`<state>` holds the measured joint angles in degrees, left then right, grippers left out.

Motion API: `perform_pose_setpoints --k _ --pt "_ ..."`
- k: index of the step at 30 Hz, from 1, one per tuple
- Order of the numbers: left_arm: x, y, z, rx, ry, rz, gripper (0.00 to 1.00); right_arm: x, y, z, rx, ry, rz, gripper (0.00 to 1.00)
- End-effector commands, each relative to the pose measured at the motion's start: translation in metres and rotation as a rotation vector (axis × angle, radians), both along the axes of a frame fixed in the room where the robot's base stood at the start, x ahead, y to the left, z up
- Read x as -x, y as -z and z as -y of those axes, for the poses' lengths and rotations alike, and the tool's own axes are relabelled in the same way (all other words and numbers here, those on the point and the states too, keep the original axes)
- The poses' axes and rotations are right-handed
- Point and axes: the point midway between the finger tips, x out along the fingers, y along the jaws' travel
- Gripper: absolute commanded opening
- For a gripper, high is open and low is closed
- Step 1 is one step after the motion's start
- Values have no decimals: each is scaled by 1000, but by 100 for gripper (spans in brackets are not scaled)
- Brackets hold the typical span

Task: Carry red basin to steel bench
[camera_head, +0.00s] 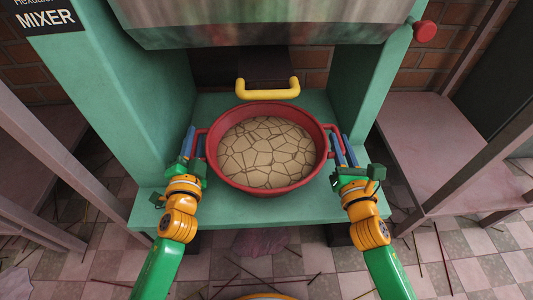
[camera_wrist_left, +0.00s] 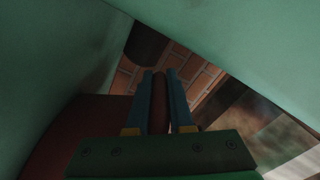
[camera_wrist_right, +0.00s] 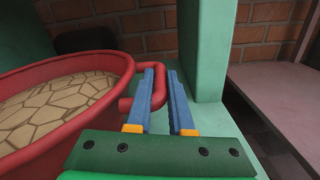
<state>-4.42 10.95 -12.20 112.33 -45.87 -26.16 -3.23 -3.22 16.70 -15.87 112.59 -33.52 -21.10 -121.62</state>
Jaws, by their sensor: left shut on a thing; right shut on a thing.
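The red basin (camera_head: 267,190) holds a cracked tan mass and sits at the green mixer's shelf (camera_head: 230,212), between my two grippers. My left gripper (camera_head: 193,146) is shut on the basin's left handle. In the left wrist view its fingers close around a dark red bar (camera_wrist_left: 159,104). My right gripper (camera_head: 343,150) is shut on the basin's right handle. In the right wrist view the fingers straddle the red handle (camera_wrist_right: 158,90) beside the basin's wall (camera_wrist_right: 100,105). I cannot tell whether the basin's base touches the shelf. No bench is clearly identifiable as steel.
The mixer's side walls (camera_head: 355,85) stand close on both sides, and its metal hood (camera_head: 260,25) hangs above. A yellow handle (camera_head: 267,89) is just behind the basin. Pinkish benches (camera_head: 440,145) stand at the sides. Thin sticks litter the tiled floor (camera_head: 300,270).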

Motion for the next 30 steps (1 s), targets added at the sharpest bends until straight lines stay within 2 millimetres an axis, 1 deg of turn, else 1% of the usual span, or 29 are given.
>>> perform_pose_setpoints --k 4,7,15,17,30 --pt "0 -2 1 0 2 2 0 0 -3 0 0 -1 3 0" --pt "0 -10 1 0 2 2 0 0 -10 -1 0 -1 3 0" --pt "0 -49 1 0 2 2 0 0 -50 -1 0 -2 4 0" --pt "0 -54 1 0 2 2 0 0 -54 -1 0 -2 4 0" --pt "0 -51 1 0 3 3 0 0 -52 -1 0 -2 4 0"
